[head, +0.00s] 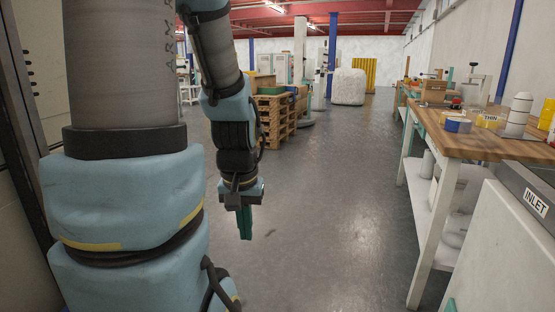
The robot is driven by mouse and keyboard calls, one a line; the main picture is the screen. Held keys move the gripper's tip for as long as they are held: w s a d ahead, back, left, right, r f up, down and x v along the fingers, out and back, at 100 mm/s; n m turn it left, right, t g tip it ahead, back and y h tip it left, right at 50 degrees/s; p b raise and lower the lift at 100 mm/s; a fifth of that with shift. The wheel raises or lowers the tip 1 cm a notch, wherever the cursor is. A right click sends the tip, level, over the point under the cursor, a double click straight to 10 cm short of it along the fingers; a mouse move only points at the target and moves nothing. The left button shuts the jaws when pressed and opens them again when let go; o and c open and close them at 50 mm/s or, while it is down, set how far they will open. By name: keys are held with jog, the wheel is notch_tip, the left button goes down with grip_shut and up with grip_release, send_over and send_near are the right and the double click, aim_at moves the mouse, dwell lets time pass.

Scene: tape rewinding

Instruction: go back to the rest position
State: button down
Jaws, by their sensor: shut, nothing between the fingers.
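My gripper (245,222) hangs at the end of my arm, left of the picture's middle, with its green fingers pointing down. The fingers are together and nothing is between them. It is over the open grey floor, apart from the workbench (485,144) on the right. A roll of blue tape (458,125) lies on the bench's wooden top near its left edge.
A white stacked cylinder (518,115) stands on the bench. A box labelled INLET (535,203) is at the lower right. Pallets (272,130) with crates stand behind my arm. The floor (330,200) between my arm and the bench is clear.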

notch_tip(320, 180, up, 24)
jog(key=p, duration=2.2)
jog(key=shift+f, duration=0.2)
